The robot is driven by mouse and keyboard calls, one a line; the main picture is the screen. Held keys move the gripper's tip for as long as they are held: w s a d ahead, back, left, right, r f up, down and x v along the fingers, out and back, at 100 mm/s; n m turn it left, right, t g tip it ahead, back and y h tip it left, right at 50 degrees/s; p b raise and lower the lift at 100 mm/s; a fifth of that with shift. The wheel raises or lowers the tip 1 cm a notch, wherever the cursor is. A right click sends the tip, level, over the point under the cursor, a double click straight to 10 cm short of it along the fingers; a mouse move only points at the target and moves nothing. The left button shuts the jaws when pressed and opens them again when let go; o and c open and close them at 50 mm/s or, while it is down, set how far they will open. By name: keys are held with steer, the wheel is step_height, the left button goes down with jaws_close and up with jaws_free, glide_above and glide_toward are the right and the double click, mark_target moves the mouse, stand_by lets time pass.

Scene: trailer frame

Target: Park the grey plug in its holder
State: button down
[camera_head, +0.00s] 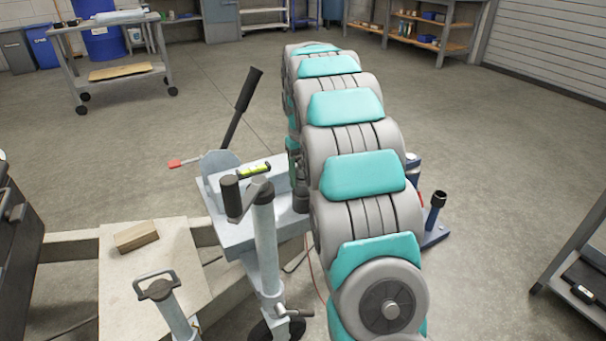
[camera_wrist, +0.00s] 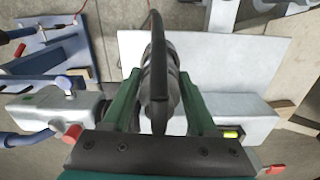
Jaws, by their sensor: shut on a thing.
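The grey plug (camera_wrist: 172,82) shows in the middle of the wrist view, with a thick dark cable (camera_wrist: 158,70) looping over it towards the camera. My gripper (camera_wrist: 159,88) is shut on it, with a green finger on either side. In the head view the plug (camera_head: 301,197) is a small dark grey shape beside my arm, over the light grey trailer plate. My arm hides most of the gripper there. I cannot tell whether the plug touches anything beneath it. I cannot clearly identify its holder; the plug and cable cover what lies directly below.
The trailer plate (camera_head: 228,232) carries a spirit level (camera_head: 254,170), a black lever (camera_head: 243,105) and a crank jack (camera_head: 265,235). A dark-topped post (camera_head: 436,208) stands on a blue bracket (camera_head: 432,238) to the right. A wood block (camera_head: 136,236) lies on a board at left.

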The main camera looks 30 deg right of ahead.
mark_target(303, 162)
steer(key=shift+f, duration=0.55)
steer(key=shift+c, duration=0.5)
jaws_free()
step_height(303, 162, up, 8)
steer(key=shift+f, duration=0.15)
stand_by(0.4)
